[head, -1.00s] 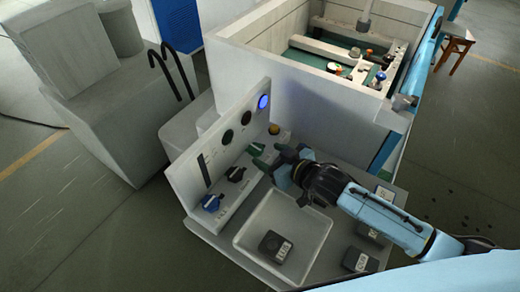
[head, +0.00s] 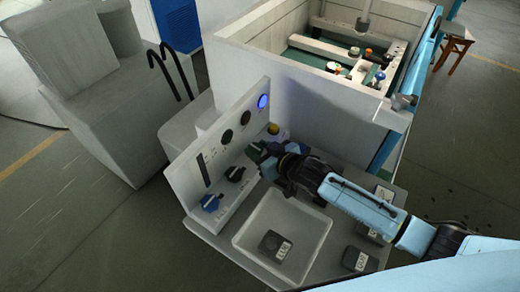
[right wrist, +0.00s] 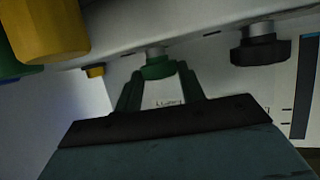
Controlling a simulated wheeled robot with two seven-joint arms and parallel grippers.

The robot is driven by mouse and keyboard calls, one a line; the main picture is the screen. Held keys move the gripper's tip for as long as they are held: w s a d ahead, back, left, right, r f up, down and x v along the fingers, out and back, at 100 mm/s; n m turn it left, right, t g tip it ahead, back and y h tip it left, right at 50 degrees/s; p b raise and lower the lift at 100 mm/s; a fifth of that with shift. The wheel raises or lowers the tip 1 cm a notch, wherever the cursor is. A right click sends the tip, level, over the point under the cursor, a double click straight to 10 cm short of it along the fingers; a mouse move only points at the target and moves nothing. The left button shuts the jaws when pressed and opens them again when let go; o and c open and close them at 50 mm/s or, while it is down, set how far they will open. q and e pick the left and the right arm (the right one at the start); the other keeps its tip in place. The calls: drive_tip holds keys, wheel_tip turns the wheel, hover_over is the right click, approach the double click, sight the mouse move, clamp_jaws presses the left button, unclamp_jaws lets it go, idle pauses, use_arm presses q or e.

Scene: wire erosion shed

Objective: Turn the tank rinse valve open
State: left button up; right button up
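A grey control panel (head: 196,168) carries a row of knobs: blue (head: 211,202), black (head: 235,174), green (head: 254,151) and yellow (head: 273,128). No label that I can read names the tank rinse valve. My right gripper (head: 263,162) is at the green knob. In the right wrist view the two fingers (right wrist: 160,78) stand apart, one on each side of the green knob (right wrist: 157,66); firm contact cannot be made out. The black knob (right wrist: 260,50) is to the right, and a large yellow part (right wrist: 45,30) at upper left. My left gripper is not in view.
Below the knobs is a shallow tray (head: 245,248) holding a dark labelled block (head: 275,245). More dark blocks (head: 360,260) stand to its right. A large open tank (head: 300,95) is behind the panel, and a blue light (head: 262,101) glows on the panel.

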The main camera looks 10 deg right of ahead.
drive_tip(key=shift+c, duration=0.9)
drive_tip(key=shift+r+n+y, duration=0.1)
drive_tip(key=shift+n+y, duration=0.3)
drive_tip(key=shift+y, duration=0.1)
drive_tip(key=shift+n+g+y, duration=0.4)
drive_tip(key=shift+g, duration=0.1)
drive_tip(key=o, duration=1)
drive_tip(key=shift+d, duration=0.1)
drive_tip(key=shift+c, duration=0.2)
drive_tip(key=v, duration=1.3)
drive_tip(key=shift+s, duration=0.15)
